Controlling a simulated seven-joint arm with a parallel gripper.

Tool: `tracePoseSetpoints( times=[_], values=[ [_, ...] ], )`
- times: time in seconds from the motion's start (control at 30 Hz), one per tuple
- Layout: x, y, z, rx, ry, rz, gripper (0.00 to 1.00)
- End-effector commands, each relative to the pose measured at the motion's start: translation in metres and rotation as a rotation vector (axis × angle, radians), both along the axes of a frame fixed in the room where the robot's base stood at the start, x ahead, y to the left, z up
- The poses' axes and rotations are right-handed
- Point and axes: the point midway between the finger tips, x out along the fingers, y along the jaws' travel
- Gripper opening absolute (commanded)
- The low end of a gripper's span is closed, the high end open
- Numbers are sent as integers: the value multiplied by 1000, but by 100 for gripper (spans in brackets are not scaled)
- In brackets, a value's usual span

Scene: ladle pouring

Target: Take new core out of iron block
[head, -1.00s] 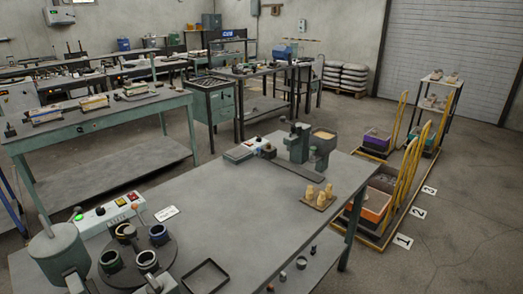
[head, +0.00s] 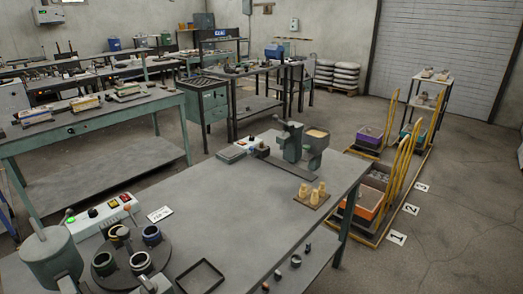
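No part of my arm or gripper can be made out in the head view. Several tan, core-like pieces (head: 304,190) stand upright on a small brown board (head: 307,201) near the right edge of the front grey table (head: 230,225). Behind them is a grey-green metal device (head: 292,142) with a block-like upright part, which may be the iron block. Next to it is a grey container (head: 316,147) with tan material on top. I cannot see whether a core sits inside the device.
A round dark turntable (head: 125,252) with several cups and a grey-green pot (head: 53,258) stand at the front left. Near them are a control box (head: 104,213) and an empty black frame (head: 200,277). The table's middle is clear. A cart with an orange bin (head: 360,203) stands to the right.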

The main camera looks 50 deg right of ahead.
Motion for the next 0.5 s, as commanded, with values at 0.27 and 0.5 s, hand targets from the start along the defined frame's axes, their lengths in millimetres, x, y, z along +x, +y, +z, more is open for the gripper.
tracePoseSetpoints(
  times=[0.27,0.5],
  values=[
    [0,0,0,0,0,0,0],
    [0,0,0,0,0,0,21]
  ],
)
